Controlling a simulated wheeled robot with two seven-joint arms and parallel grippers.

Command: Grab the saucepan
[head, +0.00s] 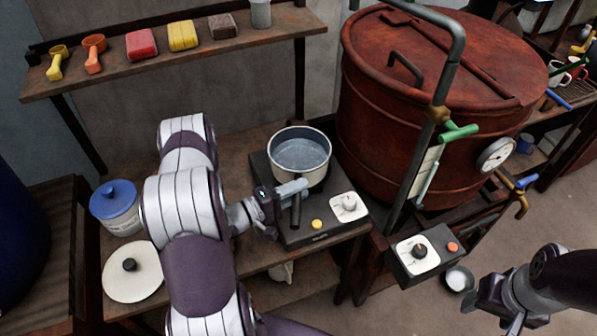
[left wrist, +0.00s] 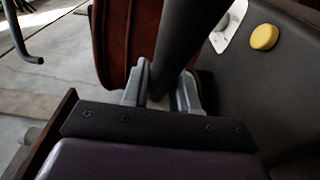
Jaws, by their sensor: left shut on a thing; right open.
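The saucepan (head: 300,158) is a pale pot with a dark rim and greyish liquid inside. It stands on a black hot plate (head: 268,178) on the wooden bench, its dark handle (head: 296,212) pointing toward me. My left gripper (head: 292,190) is shut on that handle, just in front of the pot. In the left wrist view the dark handle (left wrist: 186,50) runs up from between the two grey fingers (left wrist: 162,95). My right gripper (head: 512,322) is open and empty at the lower right, over the floor, away from the pan.
A white lid (head: 132,272) with a black knob and a blue-lidded jar (head: 115,206) sit left of my arm. A large rusty vat (head: 400,120) with pipes and a control box (head: 418,254) stands right of the pan. A shelf (head: 170,55) holds scoops and blocks behind.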

